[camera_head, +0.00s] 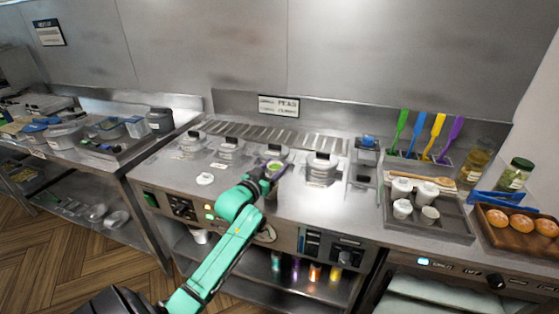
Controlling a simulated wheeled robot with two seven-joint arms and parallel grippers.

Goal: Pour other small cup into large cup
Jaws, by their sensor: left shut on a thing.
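My left gripper (270,172) is over the range counter near the middle of the picture. Several white cups stand together on a dark tray (455,236) at the right: two at the back (401,187), (427,192) and two in front (402,208), (429,215). Which one is the large cup I cannot tell. My right gripper is out of view.
Several lidded round containers (321,168) stand along the back of the counter. A small white lid-like piece (205,178) lies on the left. Coloured utensils (437,125), jars (515,174) and a wooden tray (493,227) of buns are at the right. Counter between my gripper and the dark tray is mostly clear.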

